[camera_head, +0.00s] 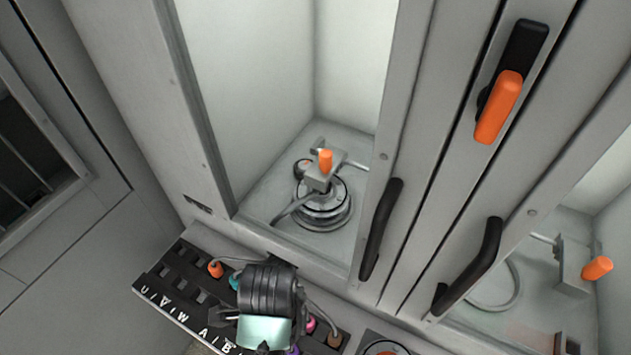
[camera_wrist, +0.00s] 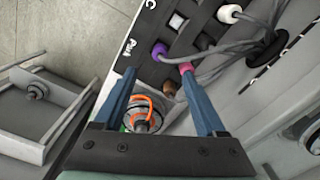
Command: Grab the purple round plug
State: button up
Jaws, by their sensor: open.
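The purple round plug (camera_wrist: 159,50) sits at the panel's edge in the wrist view, just beyond and between the fingertips of my gripper (camera_wrist: 158,71). My gripper is open with two blue fingers, and nothing is held between them. A grey cable runs from the plug to the right. In the head view a small part of the purple plug (camera_head: 294,350) shows at the bottom edge, beside my wrist, which hides part of the panel. A pink plug (camera_wrist: 186,68) is close to the right fingertip, and a brown plug (camera_wrist: 169,87) lies between the fingers in the picture.
The black lettered socket panel (camera_head: 180,300) also holds an orange plug (camera_head: 215,268) and a teal plug (camera_head: 234,282). A white plug (camera_wrist: 229,14) and loose grey cables lie past the fingers. Cabinet door handles (camera_head: 381,229) stick out above the panel.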

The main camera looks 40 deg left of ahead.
notch_tip(320, 180, down, 7)
jog(key=shift+r, duration=0.1)
jog(key=shift+w+d+f, duration=0.1)
jog(key=shift+d+f, duration=0.05)
jog(key=shift+f, duration=2.85)
jog(key=shift+c, duration=0.2)
grip_shut()
